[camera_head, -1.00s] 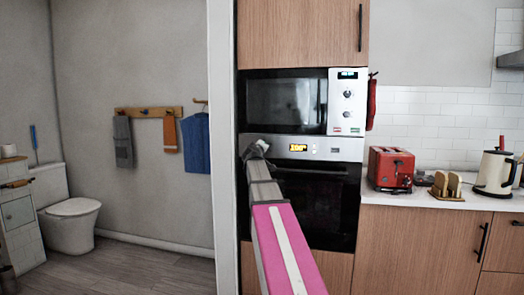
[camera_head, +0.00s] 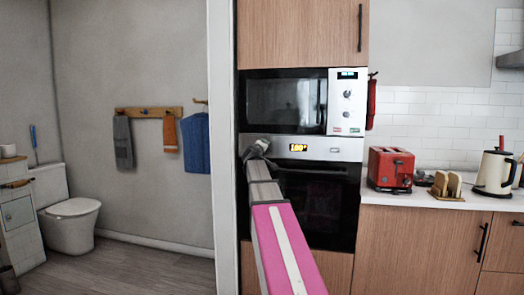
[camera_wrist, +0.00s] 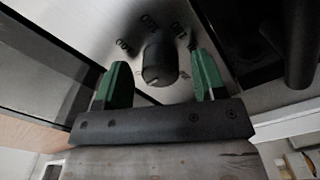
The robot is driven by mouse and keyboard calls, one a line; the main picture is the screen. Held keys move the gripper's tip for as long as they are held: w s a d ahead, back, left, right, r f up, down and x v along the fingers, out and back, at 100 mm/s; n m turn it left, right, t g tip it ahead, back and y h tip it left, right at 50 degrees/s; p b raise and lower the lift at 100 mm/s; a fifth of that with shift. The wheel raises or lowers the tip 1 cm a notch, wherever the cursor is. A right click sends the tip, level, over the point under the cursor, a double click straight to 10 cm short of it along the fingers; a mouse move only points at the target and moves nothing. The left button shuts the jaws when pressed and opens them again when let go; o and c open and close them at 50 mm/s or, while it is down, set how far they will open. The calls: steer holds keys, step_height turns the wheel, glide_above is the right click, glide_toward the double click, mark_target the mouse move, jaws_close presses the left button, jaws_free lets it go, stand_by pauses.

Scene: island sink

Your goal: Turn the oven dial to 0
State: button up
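The oven dial (camera_wrist: 160,60) is a dark round knob on the metal panel in the wrist view. Blurred numbers are printed around it, and a small light mark shows on its lower edge. My gripper (camera_wrist: 161,68) is open, with one green finger on each side of the dial and visible gaps between. In the head view my gripper (camera_head: 257,149) is at the left end of the oven's control panel (camera_head: 345,149), and the dial is hidden behind it. The oven display (camera_head: 298,148) is lit yellow with small digits, apparently 100° or 180°.
A microwave (camera_head: 285,102) sits directly above the oven panel. The dark oven door (camera_head: 325,205) and its handle are below. A white wall edge (camera_head: 222,150) stands close to the left of my arm. A red toaster (camera_head: 390,168) is on the counter at right.

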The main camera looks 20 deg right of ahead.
steer(key=v, duration=1)
steer(key=shift+s+a, duration=0.25)
steer(key=shift+s, duration=0.1)
steer(key=s+a+f+m+g+y, duration=0.1)
steer(key=s+a+f+g, duration=0.1)
steer(key=f, duration=0.8)
steer(key=s+a+f+m+g+y, duration=0.1)
steer(key=s+a+f+g+y, duration=0.15)
steer(key=f, duration=0.85)
steer(key=s+a+f+m+g+y, duration=0.1)
steer(key=s+a+f+g, duration=0.15)
steer(key=f, duration=0.75)
steer(key=s+a+f+m+g+y, duration=0.1)
steer(key=s+a+f+g, duration=0.3)
steer(key=s+f, duration=0.5)
steer(key=s+a+f+m+g+y, duration=0.1)
steer(key=s+a+f+g+y, duration=0.3)
steer(key=f, duration=1)
steer(key=s+a, duration=0.2)
steer(key=s, duration=0.2)
steer(key=shift+s+a+f, duration=0.2)
steer(key=shift+s+a, duration=0.1)
steer(key=shift+s, duration=0.1)
